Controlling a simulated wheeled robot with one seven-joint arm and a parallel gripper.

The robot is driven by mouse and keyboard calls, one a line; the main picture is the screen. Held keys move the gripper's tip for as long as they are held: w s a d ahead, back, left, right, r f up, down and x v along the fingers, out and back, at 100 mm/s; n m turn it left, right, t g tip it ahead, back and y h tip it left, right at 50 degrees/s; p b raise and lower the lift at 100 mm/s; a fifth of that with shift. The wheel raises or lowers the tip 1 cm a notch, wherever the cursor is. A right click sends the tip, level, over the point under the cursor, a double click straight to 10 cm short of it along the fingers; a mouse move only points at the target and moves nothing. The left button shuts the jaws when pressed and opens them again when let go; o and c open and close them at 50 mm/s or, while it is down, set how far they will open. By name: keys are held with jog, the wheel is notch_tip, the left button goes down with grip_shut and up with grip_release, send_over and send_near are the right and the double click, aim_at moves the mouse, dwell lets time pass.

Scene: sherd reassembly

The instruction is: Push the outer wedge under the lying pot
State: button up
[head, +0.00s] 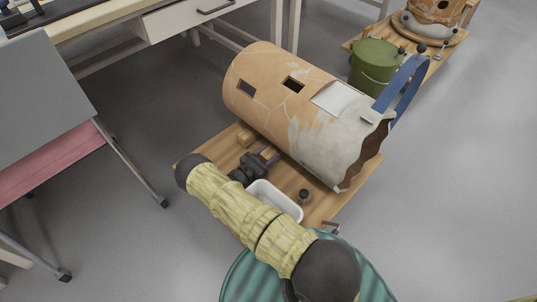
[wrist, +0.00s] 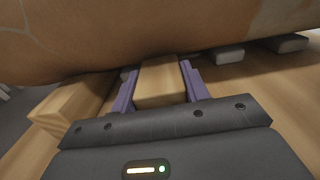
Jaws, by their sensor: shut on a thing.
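The lying pot (head: 285,95), tan with pale patches and a broken grey right end, rests on its side on a wooden board. Its curved underside (wrist: 120,35) fills the top of the wrist view. My gripper (head: 266,156) is low at the pot's near side; its purple fingers (wrist: 160,86) are shut on a light wooden wedge (wrist: 160,82). The wedge's far end reaches to the pot's lower side; whether they touch I cannot tell. A second wooden wedge (wrist: 75,105) lies left of my gripper, by the pot, and shows in the head view (head: 246,137).
Grey pads (wrist: 228,53) lie under the pot at right. On the board (head: 345,195), a white tray (head: 274,198) and a small dark knob (head: 304,194) stand near my arm. A blue strap (head: 403,90) arches at the pot's right end, near a green bucket (head: 373,65).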

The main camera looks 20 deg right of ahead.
jog(key=shift+s+d+p, duration=0.35)
jog(key=shift+s+d, duration=0.35)
jog(key=shift+s, duration=0.2)
jog(key=o, duration=1.2)
jog(key=shift+c, duration=0.2)
jog(key=shift+w+a, duration=0.15)
jog(key=shift+w, duration=0.05)
jog(key=shift+s+a, duration=0.2)
jog(key=p+v, duration=0.5)
jog(key=v, duration=1.2)
jog(key=shift+d+f, duration=0.1)
